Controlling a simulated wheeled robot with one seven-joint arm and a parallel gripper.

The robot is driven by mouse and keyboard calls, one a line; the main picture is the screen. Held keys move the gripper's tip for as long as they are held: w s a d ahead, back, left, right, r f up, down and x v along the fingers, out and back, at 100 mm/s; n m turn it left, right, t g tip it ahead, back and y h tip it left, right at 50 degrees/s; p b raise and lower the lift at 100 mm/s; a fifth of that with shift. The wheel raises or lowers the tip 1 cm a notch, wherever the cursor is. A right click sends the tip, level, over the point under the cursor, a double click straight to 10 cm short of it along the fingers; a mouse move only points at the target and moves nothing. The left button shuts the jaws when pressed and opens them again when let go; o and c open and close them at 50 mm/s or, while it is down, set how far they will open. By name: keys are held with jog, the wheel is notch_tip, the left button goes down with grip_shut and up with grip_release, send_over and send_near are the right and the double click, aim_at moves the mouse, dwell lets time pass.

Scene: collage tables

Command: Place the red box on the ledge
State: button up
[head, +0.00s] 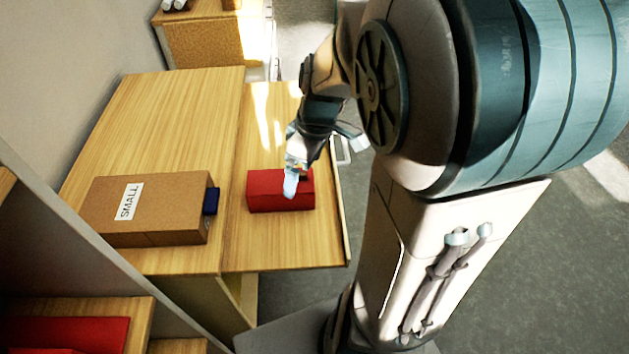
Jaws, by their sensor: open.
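The red box (264,194) lies on the right-hand wooden surface (290,245), a strip along the right side of the table that looks like the ledge. My gripper (291,184) reaches down from the upper right with its pale fingers over the box's right half. It is open, and one finger covers part of the box's top and front side. I cannot tell whether the fingers touch the box. The far finger is mostly hidden.
A cardboard box (155,220) marked SMALL lies on the left wooden surface (185,110), with a dark blue item (211,201) at its right side. A shelf at the lower left holds red items (75,333). Another wooden table (210,42) stands at the back.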

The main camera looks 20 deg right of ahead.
jog(key=s+a+r+m+t+h, duration=0.1)
jog(key=s+r+m+t, duration=0.1)
jog(key=s+r+m, duration=0.3)
jog(key=shift+s+a+r+m+h, duration=0.2)
jog(key=shift+s+m+h, duration=0.2)
jog(key=shift+s+m, duration=1.6)
jog(key=shift+s, duration=0.15)
